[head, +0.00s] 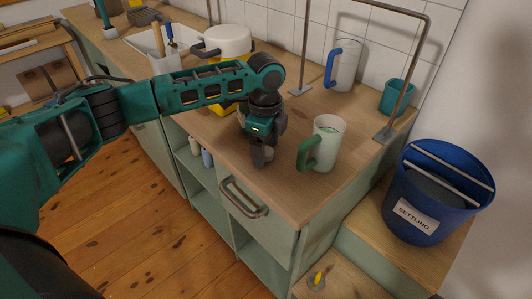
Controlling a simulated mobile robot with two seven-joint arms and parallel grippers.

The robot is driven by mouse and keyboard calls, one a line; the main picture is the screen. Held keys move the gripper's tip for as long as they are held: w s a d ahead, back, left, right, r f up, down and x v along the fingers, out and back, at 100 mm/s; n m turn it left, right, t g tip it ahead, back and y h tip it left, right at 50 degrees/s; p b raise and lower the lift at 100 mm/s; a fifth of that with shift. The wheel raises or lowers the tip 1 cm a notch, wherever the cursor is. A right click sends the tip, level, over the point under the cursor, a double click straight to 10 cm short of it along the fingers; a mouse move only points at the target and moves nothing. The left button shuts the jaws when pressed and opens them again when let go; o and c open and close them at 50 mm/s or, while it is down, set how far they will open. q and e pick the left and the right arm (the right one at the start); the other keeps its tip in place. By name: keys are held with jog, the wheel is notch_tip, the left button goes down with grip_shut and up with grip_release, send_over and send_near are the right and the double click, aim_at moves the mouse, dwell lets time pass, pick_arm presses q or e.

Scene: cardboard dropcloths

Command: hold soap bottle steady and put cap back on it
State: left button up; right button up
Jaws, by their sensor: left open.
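My left gripper (263,158) points down at the counter's front edge, just left of a pale mug. Its fingers are apart. A small pale thing (269,153) shows beside the fingertips, mostly hidden by them; I cannot tell whether it is the cap. I cannot make out a soap bottle on the counter for certain. My right gripper is not in view.
The mug with a green handle (329,135) stands close right of the gripper. Behind are a blue-handled jug (346,66), a teal cup (390,98) and a metal rail (307,40). A white-topped, yellow container (228,40) stands behind my arm. A blue bucket (405,222) is at right.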

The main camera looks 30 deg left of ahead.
aim_at(266, 151)
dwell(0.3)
pick_arm(q)
jog(key=c, duration=1.1)
notch_tip(266, 151, up, 20)
jog(key=shift+p, duration=0.95)
